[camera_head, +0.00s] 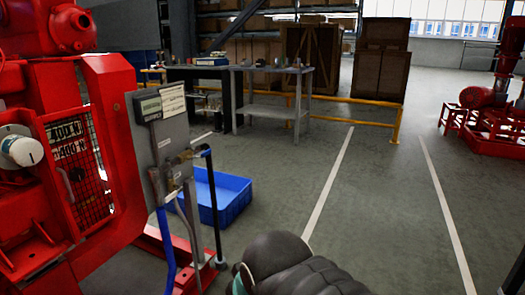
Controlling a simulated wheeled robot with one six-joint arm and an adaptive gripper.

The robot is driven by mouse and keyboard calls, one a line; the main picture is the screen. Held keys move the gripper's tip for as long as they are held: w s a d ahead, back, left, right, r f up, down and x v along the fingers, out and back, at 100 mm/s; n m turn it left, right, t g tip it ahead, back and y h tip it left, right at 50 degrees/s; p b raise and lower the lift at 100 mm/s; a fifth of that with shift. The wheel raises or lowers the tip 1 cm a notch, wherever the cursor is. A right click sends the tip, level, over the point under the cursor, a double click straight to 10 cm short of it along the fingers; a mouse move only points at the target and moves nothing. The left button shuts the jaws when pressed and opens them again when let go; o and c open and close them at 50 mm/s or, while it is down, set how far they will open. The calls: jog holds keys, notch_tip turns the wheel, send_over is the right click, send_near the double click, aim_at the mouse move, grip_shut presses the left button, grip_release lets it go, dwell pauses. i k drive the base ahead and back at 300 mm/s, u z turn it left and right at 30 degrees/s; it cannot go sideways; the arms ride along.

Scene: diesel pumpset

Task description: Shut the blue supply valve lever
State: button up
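A grey upright panel (168,135) stands beside the red pumpset, left of centre. Small brass-coloured valve fittings (185,157) sit on its front. A short bluish lever (205,153) juts out at the upper fitting, by the top of a black upright pipe (214,205). My gripper is not in view; only a dark rounded part of my arm shows at the bottom centre.
The red pumpset (110,130) with its mesh guard fills the left side. A blue crate (225,195) lies on the floor just behind the panel. A grey bench (270,108) and yellow rail (395,125) stand farther back. The floor at centre right is clear.

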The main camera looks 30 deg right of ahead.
aim_at(209, 152)
jog(key=z, duration=1.85)
jog(key=i, duration=0.6)
jog(key=u, duration=1.35)
